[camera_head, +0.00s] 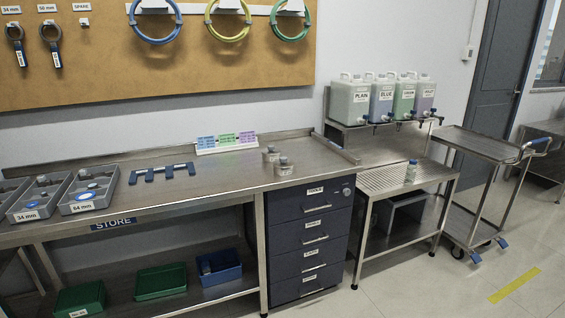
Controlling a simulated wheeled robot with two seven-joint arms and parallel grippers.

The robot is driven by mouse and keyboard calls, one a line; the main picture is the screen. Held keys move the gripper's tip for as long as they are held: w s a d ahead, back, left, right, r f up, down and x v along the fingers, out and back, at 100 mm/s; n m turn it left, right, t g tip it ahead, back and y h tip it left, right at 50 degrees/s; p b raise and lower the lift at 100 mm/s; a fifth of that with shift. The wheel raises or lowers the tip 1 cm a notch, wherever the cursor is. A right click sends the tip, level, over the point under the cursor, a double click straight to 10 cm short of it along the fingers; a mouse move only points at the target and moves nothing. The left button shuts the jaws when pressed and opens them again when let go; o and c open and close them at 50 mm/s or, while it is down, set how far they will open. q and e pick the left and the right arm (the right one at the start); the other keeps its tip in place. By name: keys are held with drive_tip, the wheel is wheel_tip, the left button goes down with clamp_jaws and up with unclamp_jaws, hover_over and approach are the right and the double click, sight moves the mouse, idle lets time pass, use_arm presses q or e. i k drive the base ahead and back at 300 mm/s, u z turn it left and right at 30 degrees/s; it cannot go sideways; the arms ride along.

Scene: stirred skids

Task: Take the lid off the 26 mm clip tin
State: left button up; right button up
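Two small grey metal tins stand close together on the steel bench near its right end, the rear tin (270,154) and the front tin (284,167). Each has a rounded grey piece on top that looks like a lid or knob. Their markings are too small to read, so I cannot tell whether either is the 26 mm clip tin. Neither of my grippers shows in the head view.
Grey trays (90,190) marked 34 mm and 64 mm stand at the bench's left. A dark blue slotted rack (162,173) lies nearby. Bench space (225,180) left of the tins is clear. Jugs (351,100) stand on a shelf at right, above a slatted stand (440,172).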

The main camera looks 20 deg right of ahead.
sight(270, 151)
drive_tip(key=z, duration=1.2)
drive_tip(key=i, duration=1.4)
drive_tip(key=u, duration=0.7)
drive_tip(key=i, duration=0.8)
drive_tip(key=u, duration=0.95)
